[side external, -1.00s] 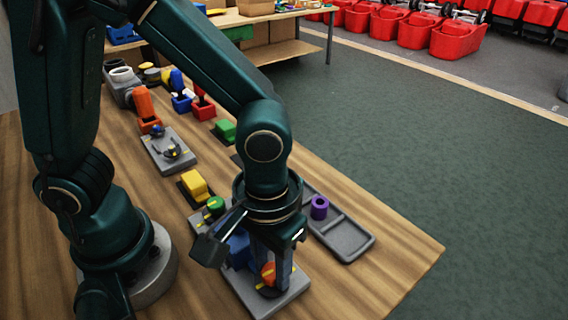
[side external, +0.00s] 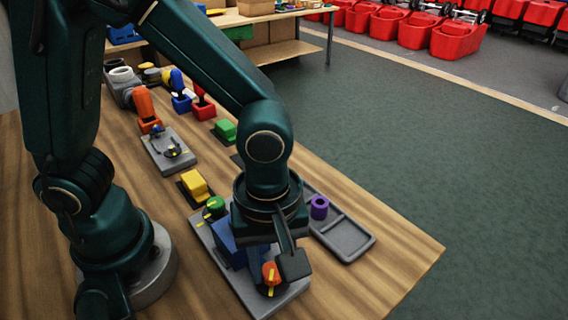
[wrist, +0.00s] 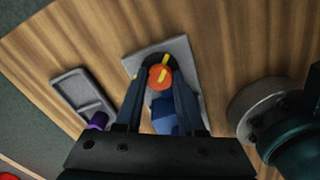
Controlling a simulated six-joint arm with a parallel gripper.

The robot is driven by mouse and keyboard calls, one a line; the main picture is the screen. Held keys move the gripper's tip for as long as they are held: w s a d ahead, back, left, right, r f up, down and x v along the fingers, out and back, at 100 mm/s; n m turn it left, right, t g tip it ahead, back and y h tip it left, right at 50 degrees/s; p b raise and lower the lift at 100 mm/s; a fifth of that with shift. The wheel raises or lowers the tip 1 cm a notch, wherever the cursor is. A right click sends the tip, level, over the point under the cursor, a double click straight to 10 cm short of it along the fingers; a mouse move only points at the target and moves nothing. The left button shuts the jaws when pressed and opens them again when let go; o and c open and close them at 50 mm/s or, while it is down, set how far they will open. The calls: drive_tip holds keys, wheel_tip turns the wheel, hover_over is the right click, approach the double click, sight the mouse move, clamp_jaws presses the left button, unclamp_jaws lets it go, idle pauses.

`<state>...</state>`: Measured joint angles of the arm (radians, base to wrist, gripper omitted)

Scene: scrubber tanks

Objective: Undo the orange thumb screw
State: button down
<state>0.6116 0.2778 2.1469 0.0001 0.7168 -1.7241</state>
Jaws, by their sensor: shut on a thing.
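The orange thumb screw (side external: 270,273) with a yellow stripe stands at the near end of a grey plate (side external: 262,300). It also shows in the wrist view (wrist: 159,77), between the two fingertips of my gripper (wrist: 158,68). The gripper points down over the plate and is shut on the thumb screw. In the side view the wrist covers part of the gripper. A blue block (side external: 226,240) sits on the same plate beside the screw, and a green knob (side external: 215,205) with a yellow mark stands at its far end.
A grey tray (side external: 352,240) with a purple ring (side external: 319,207) lies to the right of the plate. A yellow block (side external: 195,184), a green block (side external: 225,130) and another grey plate (side external: 160,158) stand farther back. Bare wood lies at the table's near right.

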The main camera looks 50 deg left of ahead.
sight(272, 270)
drive_tip(key=n, duration=0.4)
drive_tip(key=shift+n, duration=2.2)
drive_tip(key=c, duration=0.5)
unclamp_jaws()
drive_tip(key=shift+r, duration=2.55)
